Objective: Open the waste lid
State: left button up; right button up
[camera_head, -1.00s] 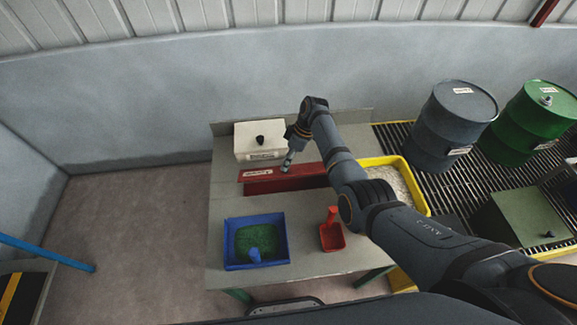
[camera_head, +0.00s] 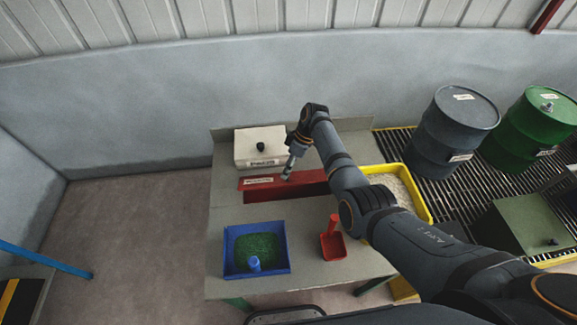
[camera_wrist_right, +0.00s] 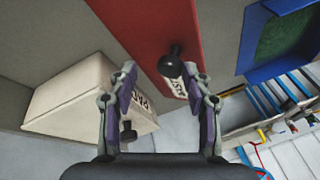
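The red waste box (camera_head: 262,194) stands on the grey bench, with a white label on its red lid (camera_head: 243,183). In the right wrist view its red top (camera_wrist_right: 150,30) carries a black knob (camera_wrist_right: 172,66) beside a label partly hidden by a finger. My right gripper (camera_head: 287,176) reaches down over this lid in the head view. In the wrist view the same gripper (camera_wrist_right: 158,75) is open, with its two fingers apart and the knob seen between them, nearer the right finger. I cannot tell whether it touches the knob. My left gripper is not in view.
A white box (camera_head: 246,154) with a black knob stands just behind. A blue tray (camera_head: 284,264) of green granules and a red scoop (camera_head: 333,243) are in front. A yellow tray (camera_head: 424,205) stands right, near grey (camera_head: 452,135) and green (camera_head: 530,125) drums.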

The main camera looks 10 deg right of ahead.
jog(key=shift+r, duration=0.2)
jog(key=s+v, duration=0.1)
jog(key=v, duration=1)
jog(key=shift+w+d+r, duration=0.2)
jog(key=shift+w+r, duration=0.1)
jog(key=shift+w, duration=0.2)
jog(key=shift+s+f, duration=0.1)
